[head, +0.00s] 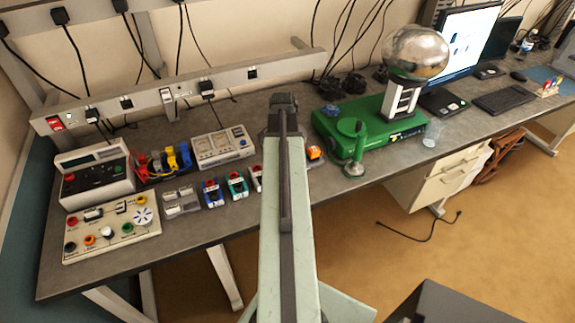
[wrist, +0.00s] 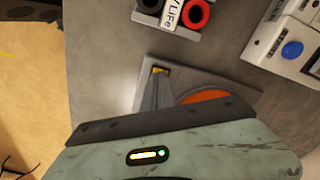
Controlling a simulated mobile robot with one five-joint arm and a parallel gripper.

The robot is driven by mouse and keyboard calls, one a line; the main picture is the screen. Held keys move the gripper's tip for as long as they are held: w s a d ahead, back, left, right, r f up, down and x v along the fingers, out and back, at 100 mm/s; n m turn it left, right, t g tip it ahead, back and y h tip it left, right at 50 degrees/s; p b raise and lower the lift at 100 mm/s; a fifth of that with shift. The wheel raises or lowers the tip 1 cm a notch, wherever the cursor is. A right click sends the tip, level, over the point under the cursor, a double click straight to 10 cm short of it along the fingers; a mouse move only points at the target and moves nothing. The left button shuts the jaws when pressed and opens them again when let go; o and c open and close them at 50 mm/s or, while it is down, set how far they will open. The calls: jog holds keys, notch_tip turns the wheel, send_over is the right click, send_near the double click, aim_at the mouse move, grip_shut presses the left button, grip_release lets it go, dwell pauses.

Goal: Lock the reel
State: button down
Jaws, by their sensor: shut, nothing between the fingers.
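The reel looks like an orange disc (wrist: 205,97) in a grey housing with a small yellow tip, in the middle of the wrist view. Its lower part is hidden behind my gripper's body. In the head view the orange reel (head: 314,152) shows just right of my arm, partly covered by it. My gripper (head: 283,103), at the far end of my arm, is shut and empty. Its fingertips are hard to make out, and I cannot tell whether they touch the reel. I cannot make out a lock on the reel.
Several small battery packs (head: 212,193) and a meter box (head: 222,147) stand left of my arm. A green box (head: 372,128) with a silver sphere (head: 416,53) stands to the right. A green stand (head: 353,152) is near the desk's front edge. A clear cup (head: 430,135) is beyond it.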

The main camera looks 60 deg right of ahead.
notch_tip(320, 180, up, 7)
jog(key=p, duration=0.6)
jog(key=shift+f, duration=0.1)
